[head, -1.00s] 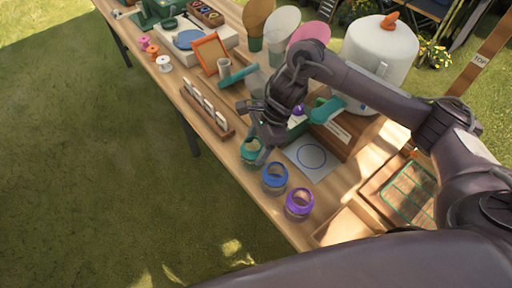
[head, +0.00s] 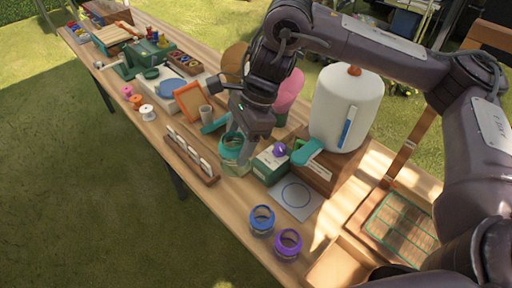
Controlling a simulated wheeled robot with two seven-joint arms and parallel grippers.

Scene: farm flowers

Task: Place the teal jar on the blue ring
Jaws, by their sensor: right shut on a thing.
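The teal jar (head: 234,163) is a glass jar with a teal neck, left of the middle in the head view. My right gripper (head: 243,140) is shut on its rim from above and holds it, seemingly above the table. The blue ring (head: 282,195) is a thin circle on a pale grey square sheet, to the right of and nearer than the jar. The ring is empty and fully visible. My left gripper is not in view.
A blue-necked jar (head: 261,221) and a purple-necked jar (head: 287,243) stand near the sheet, toward the front table edge. A green box (head: 269,166) with a purple knob stands just behind the sheet. A wooden label rack (head: 190,155) lies left.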

